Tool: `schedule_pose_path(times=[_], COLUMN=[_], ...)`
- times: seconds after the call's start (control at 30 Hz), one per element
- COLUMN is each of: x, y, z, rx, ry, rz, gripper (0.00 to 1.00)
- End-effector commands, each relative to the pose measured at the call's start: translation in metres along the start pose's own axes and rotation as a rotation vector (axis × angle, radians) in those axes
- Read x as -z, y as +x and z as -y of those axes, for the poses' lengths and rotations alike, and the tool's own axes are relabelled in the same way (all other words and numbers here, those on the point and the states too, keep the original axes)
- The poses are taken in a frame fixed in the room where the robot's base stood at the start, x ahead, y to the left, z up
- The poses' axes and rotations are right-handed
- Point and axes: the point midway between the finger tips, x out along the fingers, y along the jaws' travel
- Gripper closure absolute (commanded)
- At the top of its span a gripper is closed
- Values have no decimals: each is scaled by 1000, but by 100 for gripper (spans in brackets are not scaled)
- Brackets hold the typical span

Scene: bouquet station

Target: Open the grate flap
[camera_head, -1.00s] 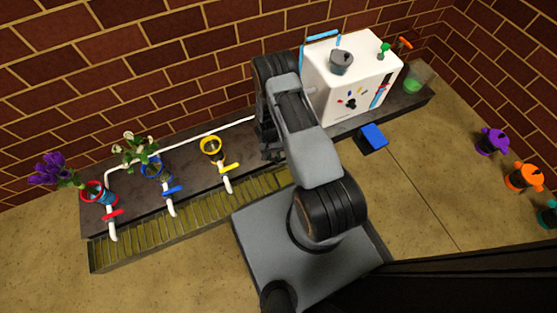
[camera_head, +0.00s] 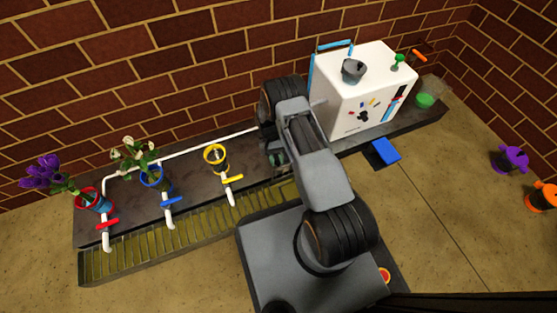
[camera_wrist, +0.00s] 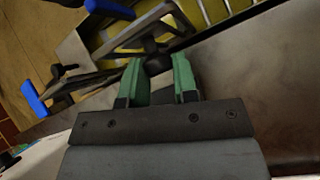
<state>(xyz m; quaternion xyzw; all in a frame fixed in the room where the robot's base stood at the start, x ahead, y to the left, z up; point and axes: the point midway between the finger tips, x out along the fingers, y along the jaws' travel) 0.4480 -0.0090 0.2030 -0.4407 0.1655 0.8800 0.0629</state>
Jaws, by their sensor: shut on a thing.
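The grate (camera_head: 170,240) is a long trough with yellowish slats along the front of the dark counter. Its right end goes behind my arm in the head view. In the wrist view, my gripper (camera_wrist: 160,72) has its green fingers closed around a dark knob (camera_wrist: 157,60). The knob sits by metal bars over a yellowish slatted area (camera_wrist: 122,32). I cannot tell the flap's outline or how far it is tilted. In the head view my arm mostly hides the gripper.
The counter bears a white machine (camera_head: 365,100) and red (camera_head: 92,203), blue (camera_head: 152,178) and yellow (camera_head: 215,158) ring holders. A blue pad (camera_head: 386,150) lies in front. Purple (camera_head: 512,158) and orange (camera_head: 542,196) pots stand right. The floor between is open.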

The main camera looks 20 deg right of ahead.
Motion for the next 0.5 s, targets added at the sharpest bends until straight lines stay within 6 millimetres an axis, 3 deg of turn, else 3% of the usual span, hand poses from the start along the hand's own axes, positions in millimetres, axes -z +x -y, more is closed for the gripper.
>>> schedule_pose_path(times=[0.17,0.2,0.43,0.5], x=[-4,-4,-3,-2], y=[6,7,5,4], z=[6,6,2,1], rx=[4,4,8,9], ry=[2,2,6,8], rz=[17,17,16,15], gripper=[100,72,50,48])
